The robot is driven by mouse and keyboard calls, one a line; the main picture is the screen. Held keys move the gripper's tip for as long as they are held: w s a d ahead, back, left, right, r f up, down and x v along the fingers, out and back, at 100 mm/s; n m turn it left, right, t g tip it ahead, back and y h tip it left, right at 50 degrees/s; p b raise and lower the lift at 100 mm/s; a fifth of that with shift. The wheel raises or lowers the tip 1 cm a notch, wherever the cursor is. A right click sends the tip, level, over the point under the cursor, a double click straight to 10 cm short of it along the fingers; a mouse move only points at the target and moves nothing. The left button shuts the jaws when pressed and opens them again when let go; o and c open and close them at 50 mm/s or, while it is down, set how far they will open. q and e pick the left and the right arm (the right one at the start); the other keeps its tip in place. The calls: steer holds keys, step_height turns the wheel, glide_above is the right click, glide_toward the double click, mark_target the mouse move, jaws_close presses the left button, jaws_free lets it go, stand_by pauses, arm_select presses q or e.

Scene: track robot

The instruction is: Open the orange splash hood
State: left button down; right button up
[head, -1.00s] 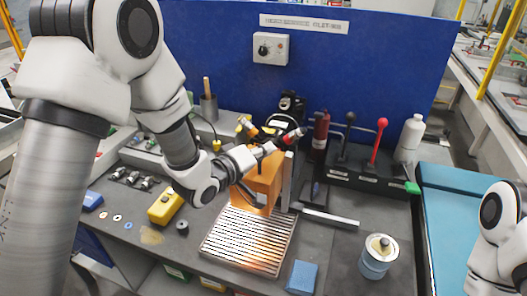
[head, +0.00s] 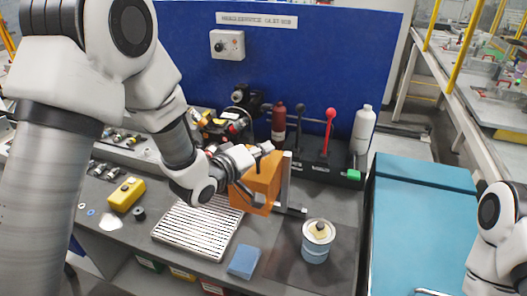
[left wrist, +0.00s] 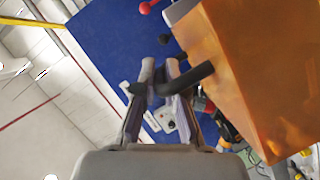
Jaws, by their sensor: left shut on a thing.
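The orange splash hood (head: 262,184) is a box-like cover beside an upright grey post, to the right of the slotted metal bed (head: 190,236). In the left wrist view the hood (left wrist: 262,75) fills the right side, with a dark bar handle (left wrist: 193,76) sticking out from it. My left gripper (head: 262,150) is at the hood's upper left in the head view. In the left wrist view its fingers (left wrist: 160,85) are closed around the handle. My right gripper is out of view; only part of that arm shows at the right edge.
Behind the hood are a dark red bottle (head: 279,122), a red-knobbed lever (head: 329,125) and a white bottle (head: 362,130). A blue-grey can (head: 316,250) and a blue block (head: 244,261) stand in front. A yellow box (head: 126,194) is at left. A blue panel (head: 310,60) closes the back.

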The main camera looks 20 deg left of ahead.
arm_select(q)
steer(key=shift+w+a+r, duration=0.1)
steer(key=shift+r, duration=0.05)
steer(key=c, duration=1.7)
jaws_free()
steer(key=o, duration=0.5)
steer(key=shift+w, duration=0.1)
steer(key=shift+c, duration=0.2)
steer(key=shift+w+f, duration=0.2)
steer(key=shift+f, duration=0.05)
steer(key=v, duration=0.7)
steer(key=shift+s+r, duration=0.15)
steer(key=shift+s, duration=0.2)
steer(key=shift+w, duration=0.15)
